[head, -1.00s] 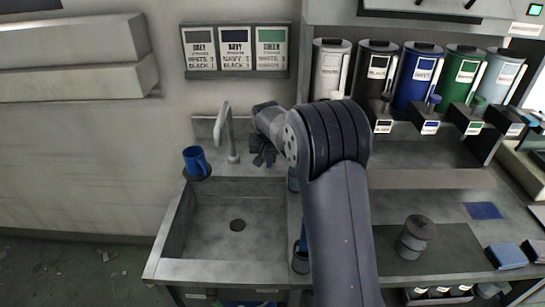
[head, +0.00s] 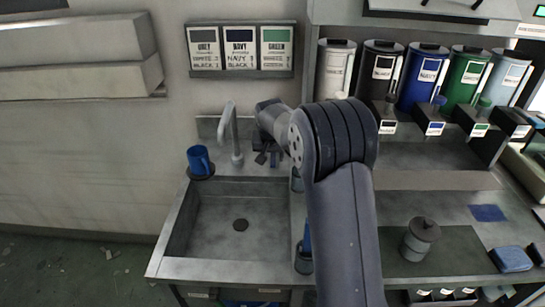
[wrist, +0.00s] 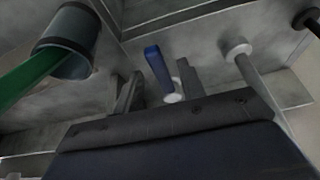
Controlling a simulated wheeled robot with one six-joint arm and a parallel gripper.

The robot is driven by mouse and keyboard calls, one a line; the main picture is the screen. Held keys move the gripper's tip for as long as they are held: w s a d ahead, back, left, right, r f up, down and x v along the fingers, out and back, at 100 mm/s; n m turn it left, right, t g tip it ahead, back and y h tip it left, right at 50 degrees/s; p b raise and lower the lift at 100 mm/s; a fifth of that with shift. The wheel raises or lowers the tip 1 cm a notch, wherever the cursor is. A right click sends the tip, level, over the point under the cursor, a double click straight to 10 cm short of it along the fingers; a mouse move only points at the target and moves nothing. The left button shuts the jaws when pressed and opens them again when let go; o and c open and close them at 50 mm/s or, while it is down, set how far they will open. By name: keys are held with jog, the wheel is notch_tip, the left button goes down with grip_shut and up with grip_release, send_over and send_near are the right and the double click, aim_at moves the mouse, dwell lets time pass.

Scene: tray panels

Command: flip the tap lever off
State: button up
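The grey tap (head: 230,135) stands at the back of the sink, its spout curving up. My gripper (head: 266,158) is low behind the sink, just right of the tap. In the wrist view the blue tap lever (wrist: 157,66) rises from a small pale round base (wrist: 173,98). My gripper (wrist: 157,82) is open, with one dark finger on each side of the lever. A gap shows beside the lever; I cannot tell whether either finger touches it. In the head view my gripper and arm largely hide the lever.
A blue mug (head: 199,161) stands left of the tap at the sink's (head: 178,228) back corner. A grey cup (wrist: 72,42) with a green stick is near my gripper in the wrist view. A lidded canister (head: 420,240) stands on the right counter. The basin is empty.

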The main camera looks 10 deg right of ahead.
jog(key=v, duration=1)
jog(key=shift+b, duration=0.3)
jog(key=shift+f, duration=0.1)
jog(key=p+x, duration=0.1)
jog(key=x, duration=0.9)
jog(key=shift+w+f, duration=0.1)
jog(key=shift+f, duration=0.05)
jog(key=shift+w+d+f, duration=0.1)
jog(key=shift+d+f, duration=0.05)
jog(key=shift+f, duration=0.05)
